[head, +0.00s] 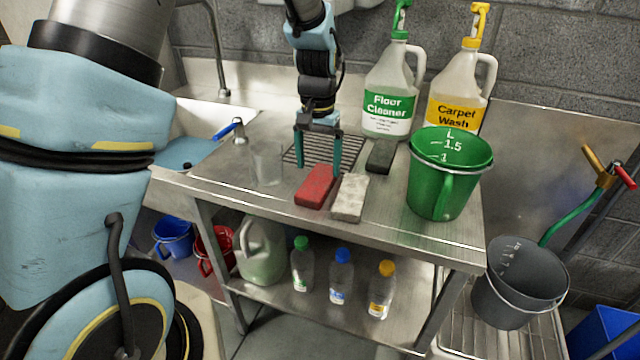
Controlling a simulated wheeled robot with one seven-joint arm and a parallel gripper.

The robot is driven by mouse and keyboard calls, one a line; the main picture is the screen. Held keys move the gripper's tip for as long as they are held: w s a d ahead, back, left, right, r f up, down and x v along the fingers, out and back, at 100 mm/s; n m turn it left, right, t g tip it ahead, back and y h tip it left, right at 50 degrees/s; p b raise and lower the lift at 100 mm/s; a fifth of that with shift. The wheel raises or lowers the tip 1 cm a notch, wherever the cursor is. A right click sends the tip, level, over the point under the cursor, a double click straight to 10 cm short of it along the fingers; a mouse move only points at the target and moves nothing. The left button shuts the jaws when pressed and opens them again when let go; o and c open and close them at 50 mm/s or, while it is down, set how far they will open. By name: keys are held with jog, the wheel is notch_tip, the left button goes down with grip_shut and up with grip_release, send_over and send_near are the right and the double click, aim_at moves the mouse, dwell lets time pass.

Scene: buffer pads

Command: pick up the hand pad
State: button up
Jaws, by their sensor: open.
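Three block-shaped pads lie on the steel counter (230,180): a red pad (316,188), a whitish-grey pad (350,198) just right of it, and a dark pad (381,156) farther back. No readable label tells which one is the hand pad. My gripper (318,167) points down with its two teal fingers apart and nothing between them. In the picture the fingertips are just behind and over the far end of the red pad. Whether they touch it is hard to tell.
A clear beaker (266,165) stands left of the red pad. A green bucket (450,175) stands to the right. Floor cleaner (388,95) and carpet wash (456,90) jugs stand behind. A drain grate (295,152) lies under my gripper. A sink (190,125) is at left.

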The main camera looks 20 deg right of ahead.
aim_at(318, 180)
jog(key=shift+f+p, duration=0.85)
jog(key=shift+f, duration=1.6)
jog(key=c, duration=1.1)
notch_tip(318, 180, up, 10)
jog(key=shift+b, duration=1.2)
jog(key=shift+c, duration=0.2)
